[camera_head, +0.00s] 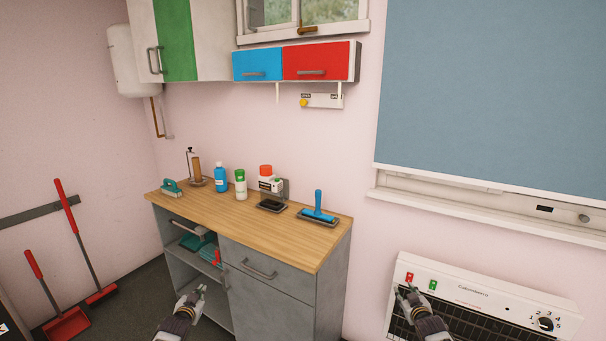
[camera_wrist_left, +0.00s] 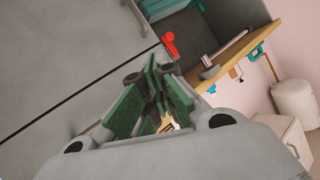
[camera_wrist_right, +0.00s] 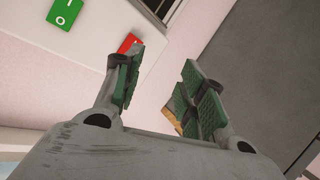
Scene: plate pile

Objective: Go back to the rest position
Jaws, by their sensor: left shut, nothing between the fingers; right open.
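My left gripper (camera_head: 192,299) is in front of the grey cabinet, low in the head view. In the left wrist view its green-padded fingers (camera_wrist_left: 150,95) are together with nothing between them. My right gripper (camera_head: 410,293) is in front of the white heater (camera_head: 480,290), near its red switch (camera_head: 409,277). In the right wrist view its fingers (camera_wrist_right: 160,88) are apart and empty. The red switch (camera_wrist_right: 130,43) shows just behind the left finger there, and a green switch (camera_wrist_right: 64,14) is further left. I cannot tell whether a finger touches the red switch.
The grey cabinet (camera_head: 270,300) has a wooden top (camera_head: 245,218) with bottles, a blue-handled tool (camera_head: 318,210) and a teal brush (camera_head: 171,188). Its left side is an open shelf. A red broom (camera_head: 80,240) and red dustpan (camera_head: 66,323) stand at left. Wall cupboards (camera_head: 290,62) hang above.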

